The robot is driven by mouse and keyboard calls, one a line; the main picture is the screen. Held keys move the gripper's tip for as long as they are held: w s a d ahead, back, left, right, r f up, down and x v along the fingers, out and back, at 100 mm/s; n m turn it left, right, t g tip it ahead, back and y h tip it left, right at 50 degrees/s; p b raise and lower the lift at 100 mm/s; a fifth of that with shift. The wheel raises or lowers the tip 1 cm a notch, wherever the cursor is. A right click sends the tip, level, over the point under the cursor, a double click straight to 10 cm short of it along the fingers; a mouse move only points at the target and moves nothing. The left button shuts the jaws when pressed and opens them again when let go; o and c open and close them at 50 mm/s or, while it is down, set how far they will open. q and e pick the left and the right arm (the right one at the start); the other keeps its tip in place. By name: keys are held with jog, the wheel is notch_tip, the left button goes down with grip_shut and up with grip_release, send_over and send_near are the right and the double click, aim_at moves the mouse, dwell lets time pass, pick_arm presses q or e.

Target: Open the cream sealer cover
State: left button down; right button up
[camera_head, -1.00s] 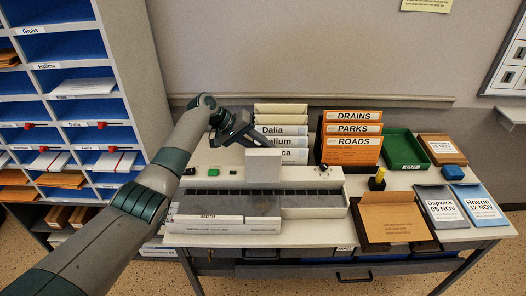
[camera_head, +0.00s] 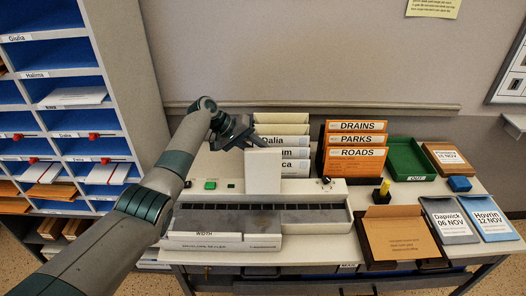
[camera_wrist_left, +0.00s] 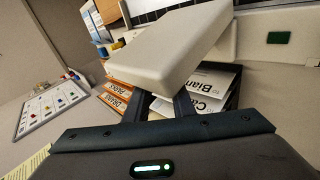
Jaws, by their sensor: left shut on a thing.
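The sealer (camera_head: 262,226) is a long cream machine on the table, with a dark slotted channel along its middle. Its cream cover (camera_head: 263,172) stands as an upright block at the back of the machine. My left gripper (camera_head: 254,144) reaches in from the left and is shut on the cover's upper left edge. In the left wrist view the fingers (camera_wrist_left: 161,108) meet the edge of the cream cover (camera_wrist_left: 170,45), which hides part of the folders beyond. My right gripper is not in view.
White folders (camera_head: 295,153) and orange folders (camera_head: 355,140) stand close behind the sealer. A green tray (camera_head: 408,160), a brown box (camera_head: 400,240) and date cards (camera_head: 450,220) lie to the right. A pigeonhole shelf (camera_head: 130,90) stands left.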

pick_arm(q)
jog(key=shift+s+a+f, duration=0.1)
jog(key=shift+f, duration=0.2)
jog(key=c, duration=1.7)
grip_release()
jog(key=shift+c, duration=0.2)
jog(key=shift+o, duration=0.9)
jog(key=shift+w, duration=0.2)
jog(key=shift+s+r, duration=0.1)
jog(key=shift+r, duration=0.05)
jog(key=shift+a+r, duration=0.1)
jog(key=b+v, duration=0.4)
jog(key=v, duration=1.2)
jog(key=shift+a+r+b, duration=0.25)
jog(key=shift+r+b, duration=0.1)
jog(key=shift+a, duration=0.1)
